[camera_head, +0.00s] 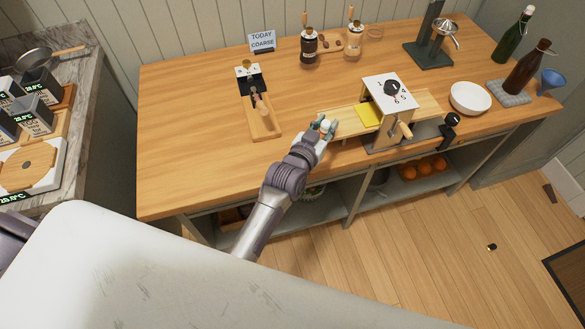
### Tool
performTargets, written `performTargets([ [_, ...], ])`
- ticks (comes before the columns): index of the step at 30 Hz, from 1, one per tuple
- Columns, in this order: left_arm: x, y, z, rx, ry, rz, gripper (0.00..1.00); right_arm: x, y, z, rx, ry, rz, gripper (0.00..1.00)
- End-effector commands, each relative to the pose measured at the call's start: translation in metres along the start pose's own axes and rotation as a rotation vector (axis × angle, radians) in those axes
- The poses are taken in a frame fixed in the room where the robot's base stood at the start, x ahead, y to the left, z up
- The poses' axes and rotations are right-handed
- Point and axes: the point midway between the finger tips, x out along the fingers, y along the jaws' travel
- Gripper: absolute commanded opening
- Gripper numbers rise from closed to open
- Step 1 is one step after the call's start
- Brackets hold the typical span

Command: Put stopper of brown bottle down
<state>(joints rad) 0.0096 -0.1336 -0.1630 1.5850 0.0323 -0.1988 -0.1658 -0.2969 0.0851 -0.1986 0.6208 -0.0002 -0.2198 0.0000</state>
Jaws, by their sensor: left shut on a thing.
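The brown bottle (527,70) stands upright on a grey slab at the right end of the wooden counter. No pale stopper shows on its mouth, unlike the green bottle behind it. My left gripper (326,125) is over the middle of the counter near its front, far left of the brown bottle. It is shut on a small whitish thing that looks like the stopper, mostly hidden between the fingers. I cannot tell whether the thing touches the counter. My right gripper is out of view.
A slicer-like device with a white top (390,92) and wooden board stands just right of my left gripper. A wooden tray (264,126) lies left. A white bowl (470,98), green bottle (513,38) and blue funnel (551,80) are at right. The counter's left part is clear.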

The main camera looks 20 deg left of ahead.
Motion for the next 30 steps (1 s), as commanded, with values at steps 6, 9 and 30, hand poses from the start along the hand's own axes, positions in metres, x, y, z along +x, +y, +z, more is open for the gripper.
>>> performTargets([
  [6,-0.041,-0.023,0.044,0.003,-0.005,0.000,0.03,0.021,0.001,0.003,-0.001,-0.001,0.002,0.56],
  [9,-0.058,-0.033,0.059,0.003,-0.003,0.000,0.03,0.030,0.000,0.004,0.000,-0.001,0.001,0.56],
  [30,-0.075,-0.046,0.117,0.000,0.000,-0.001,0.03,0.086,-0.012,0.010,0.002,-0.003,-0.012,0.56],
])
